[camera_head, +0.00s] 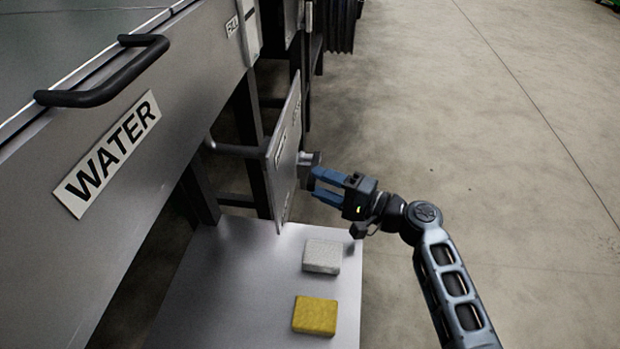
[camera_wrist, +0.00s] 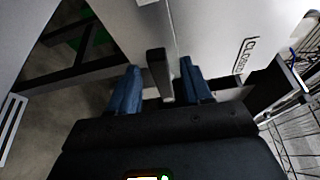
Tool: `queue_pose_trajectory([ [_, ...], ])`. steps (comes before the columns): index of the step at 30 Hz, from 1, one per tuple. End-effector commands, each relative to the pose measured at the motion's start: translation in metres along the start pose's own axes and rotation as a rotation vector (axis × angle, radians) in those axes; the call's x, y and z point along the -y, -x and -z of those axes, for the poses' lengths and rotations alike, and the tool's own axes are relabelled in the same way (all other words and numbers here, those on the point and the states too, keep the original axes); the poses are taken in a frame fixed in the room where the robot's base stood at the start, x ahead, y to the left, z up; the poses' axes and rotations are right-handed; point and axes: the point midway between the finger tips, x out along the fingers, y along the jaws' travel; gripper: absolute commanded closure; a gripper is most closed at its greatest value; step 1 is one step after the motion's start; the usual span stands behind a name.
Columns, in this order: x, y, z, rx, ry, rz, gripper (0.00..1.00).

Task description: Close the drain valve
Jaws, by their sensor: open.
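The drain valve's grey handle (camera_head: 308,158) sticks out from the front of an upright metal plate (camera_head: 285,150) beside the water tank. In the wrist view the handle (camera_wrist: 158,72) is a short grey bar standing between my two blue fingers, with gaps on both sides. My gripper (camera_head: 318,184) is open, its fingers pointing left at the plate close to the handle. In the wrist view the gripper (camera_wrist: 160,80) has one finger on each side of the bar.
The tank wall labelled WATER (camera_head: 107,153) with a black handle (camera_head: 103,84) fills the left. Below the plate, a pale surface (camera_head: 225,285) holds a white block (camera_head: 322,256) and a yellow block (camera_head: 315,315). Open concrete floor (camera_head: 480,100) lies to the right.

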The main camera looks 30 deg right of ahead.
Motion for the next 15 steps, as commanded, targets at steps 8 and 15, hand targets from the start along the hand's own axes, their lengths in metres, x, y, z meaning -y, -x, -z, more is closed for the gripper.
queue_pose_trajectory([
  [8, -0.001, -0.028, 0.000, 0.001, 0.000, -0.001, 0.51],
  [15, 0.000, -0.031, 0.000, -0.001, 0.000, -0.001, 0.51],
])
